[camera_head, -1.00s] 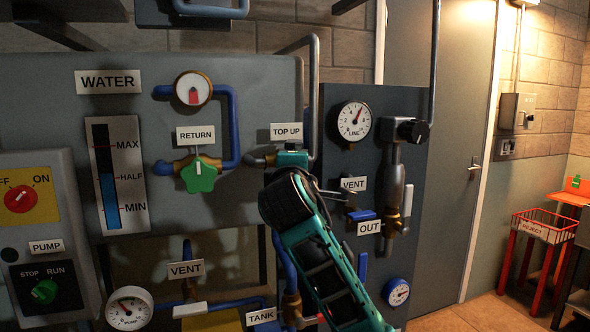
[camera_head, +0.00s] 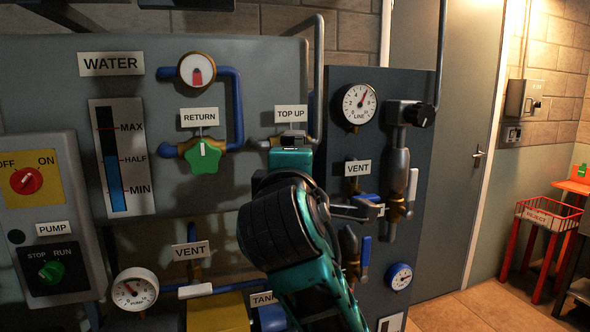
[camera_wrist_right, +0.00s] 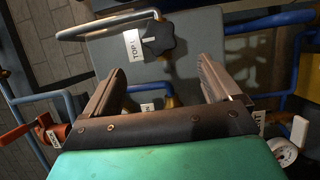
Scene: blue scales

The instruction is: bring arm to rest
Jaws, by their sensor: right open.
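My right arm (camera_head: 285,225), teal and black, rises from the bottom of the head view in front of the panel, below the TOP UP label. Its gripper fingers are hard to make out there. In the right wrist view my right gripper (camera_wrist_right: 162,72) is open, with its two grey fingers wide apart and nothing held between them. A dark knob (camera_wrist_right: 158,39) beside a label reading TOP shows beyond the gap, apart from the fingers. My left gripper is not in view.
The grey water panel (camera_head: 255,85) carries a green RETURN valve (camera_head: 203,157) and gauges. A darker panel (camera_head: 420,150) with a LINE gauge (camera_head: 358,104) stands right of my arm. A red REJECT bin (camera_head: 548,216) is at the far right; open floor (camera_head: 445,312) lies before the door.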

